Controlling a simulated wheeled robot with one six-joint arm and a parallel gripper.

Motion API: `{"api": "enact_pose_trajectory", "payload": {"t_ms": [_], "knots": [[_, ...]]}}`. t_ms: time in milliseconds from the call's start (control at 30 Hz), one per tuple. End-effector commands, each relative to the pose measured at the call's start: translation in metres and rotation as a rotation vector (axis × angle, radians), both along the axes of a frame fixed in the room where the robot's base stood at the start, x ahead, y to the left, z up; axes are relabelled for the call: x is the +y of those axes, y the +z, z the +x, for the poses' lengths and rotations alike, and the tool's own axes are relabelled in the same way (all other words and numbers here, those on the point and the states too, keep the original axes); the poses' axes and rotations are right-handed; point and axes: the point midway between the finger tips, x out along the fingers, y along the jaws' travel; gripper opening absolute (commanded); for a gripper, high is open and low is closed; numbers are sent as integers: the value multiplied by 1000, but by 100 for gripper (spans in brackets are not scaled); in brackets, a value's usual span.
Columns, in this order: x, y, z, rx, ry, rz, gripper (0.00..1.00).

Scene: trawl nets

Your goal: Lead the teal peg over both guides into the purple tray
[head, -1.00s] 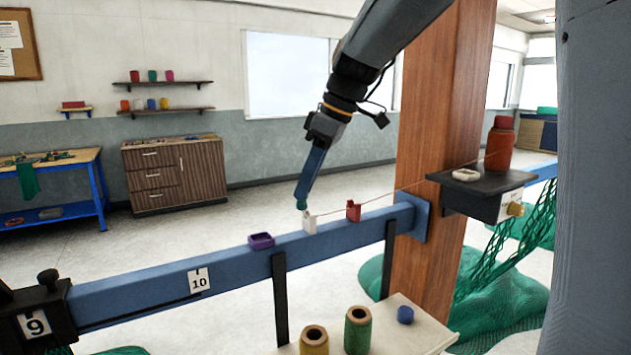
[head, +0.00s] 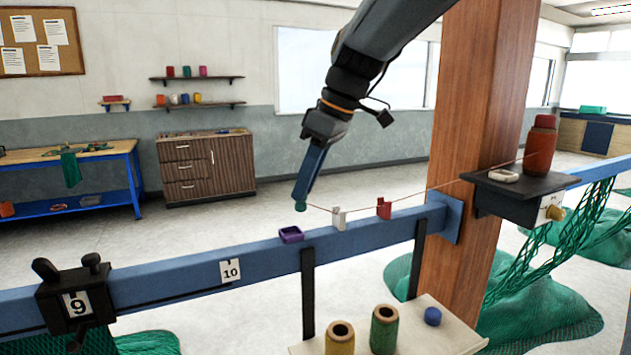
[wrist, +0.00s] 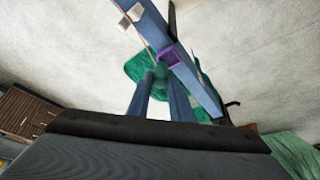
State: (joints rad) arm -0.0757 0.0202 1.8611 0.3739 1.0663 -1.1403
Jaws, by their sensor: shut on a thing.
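My gripper (head: 302,200) is shut on the teal peg (head: 300,206), which shows at the fingertips. The peg hangs above the blue rail, close to the purple tray (head: 291,236) and left of the white guide (head: 339,220). A thin reddish line runs from the peg past the white guide and the red guide (head: 384,209) to the red spool (head: 540,148). Whether it sits in the guides' slots is too small to tell. In the wrist view, the purple tray (wrist: 170,56) lies just beyond my fingertips, with the white guide (wrist: 133,14) at upper left.
The blue rail (head: 190,289) carries the tray and guides. A wooden post (head: 470,110) stands to the right, with a dark shelf (head: 517,182) under the spool. A low board with yellow and green spools (head: 384,330) is in front. Open floor lies behind the rail.

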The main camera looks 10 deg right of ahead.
Motion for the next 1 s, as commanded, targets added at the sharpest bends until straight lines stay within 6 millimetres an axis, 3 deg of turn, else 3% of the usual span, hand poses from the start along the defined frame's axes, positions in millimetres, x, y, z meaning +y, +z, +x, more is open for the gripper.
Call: {"api": "enact_pose_trajectory", "payload": {"t_ms": [367, 1000], "knots": [[26, -1, -8, 1, 2, 1, 0], [25, -45, -7, 1, -1, 1, 0]]}}
